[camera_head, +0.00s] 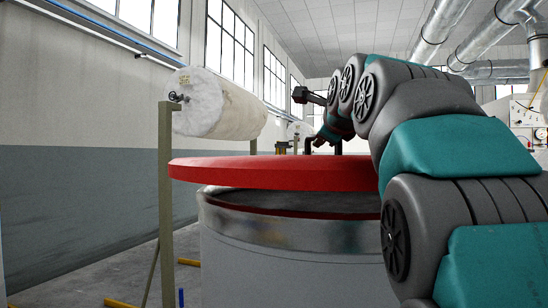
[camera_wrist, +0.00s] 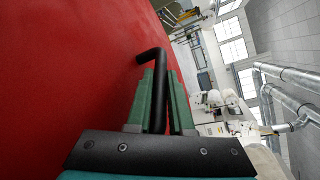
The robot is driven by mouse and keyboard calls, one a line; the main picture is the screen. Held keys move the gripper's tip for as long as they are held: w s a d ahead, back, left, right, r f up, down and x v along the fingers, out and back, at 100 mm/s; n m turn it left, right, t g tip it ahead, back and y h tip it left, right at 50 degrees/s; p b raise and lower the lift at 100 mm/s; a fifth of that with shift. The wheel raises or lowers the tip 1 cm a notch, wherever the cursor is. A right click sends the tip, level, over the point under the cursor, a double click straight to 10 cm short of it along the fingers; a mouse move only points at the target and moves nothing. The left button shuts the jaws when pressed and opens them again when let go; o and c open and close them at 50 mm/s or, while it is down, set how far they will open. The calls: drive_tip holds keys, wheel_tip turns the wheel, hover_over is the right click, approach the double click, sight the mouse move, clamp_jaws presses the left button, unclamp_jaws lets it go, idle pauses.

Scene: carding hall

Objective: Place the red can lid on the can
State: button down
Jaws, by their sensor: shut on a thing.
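The red can lid (camera_head: 265,174) is a wide flat disc, close to level, held above the grey metal can (camera_head: 290,265) in the head view. A gap shows between the lid and the can's rim, and the lid overhangs the can to the left. The can's right side is hidden by my arm. My gripper (camera_wrist: 163,75) has its green fingers shut on the lid's black bent handle (camera_wrist: 150,55). The red lid surface (camera_wrist: 70,70) fills the left of the wrist view. The can does not show there.
A large white fibre roll (camera_head: 222,106) hangs on a stand with an olive post (camera_head: 165,200) left of the can. Yellow feet (camera_head: 120,303) of stands lie on the floor.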

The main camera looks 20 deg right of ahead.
drive_tip(key=w+d, duration=0.4)
drive_tip(key=shift+f, duration=0.3)
drive_tip(key=shift+a+f, duration=0.1)
drive_tip(key=shift+f, duration=0.75)
drive_tip(key=shift+f+b, duration=0.8)
drive_tip(key=shift+f, duration=0.1)
drive_tip(key=shift+f, duration=0.6)
drive_tip(key=c, duration=0.8)
unclamp_jaws()
